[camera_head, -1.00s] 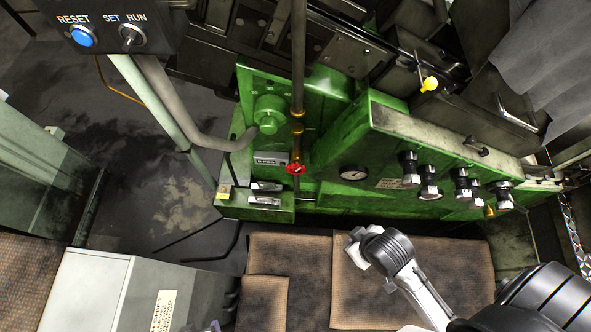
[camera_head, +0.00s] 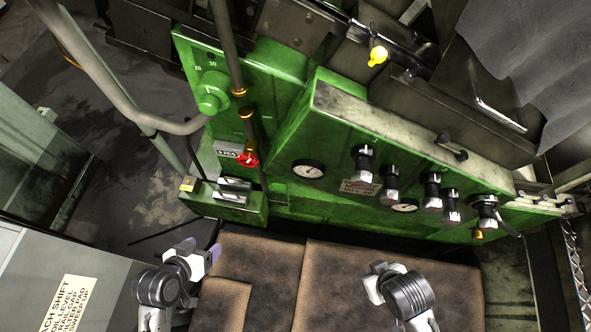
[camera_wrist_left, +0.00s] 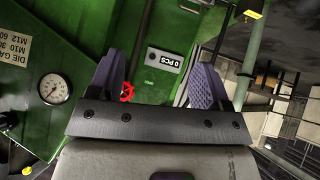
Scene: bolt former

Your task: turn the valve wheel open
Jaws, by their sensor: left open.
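The small red valve wheel (camera_head: 246,159) sits on a pipe at the left front of the green machine. It also shows in the left wrist view (camera_wrist_left: 127,92), beside the inner side of the left-hand finger. My left gripper (camera_head: 200,250) is open and empty, below and to the left of the wheel and apart from it in the head view. Its two purple-grey fingers (camera_wrist_left: 158,68) stand wide apart in the left wrist view. My right gripper (camera_head: 373,284) is in front of the machine, above the brown mats, away from the wheel. Its jaw opening is not clear.
A counter box (camera_head: 229,150) is beside the wheel, and a vertical pipe (camera_head: 228,45) runs above it. A ledge with two pedal-like parts (camera_head: 234,190) sits below. A gauge (camera_head: 308,169) and several black knobs are to the right.

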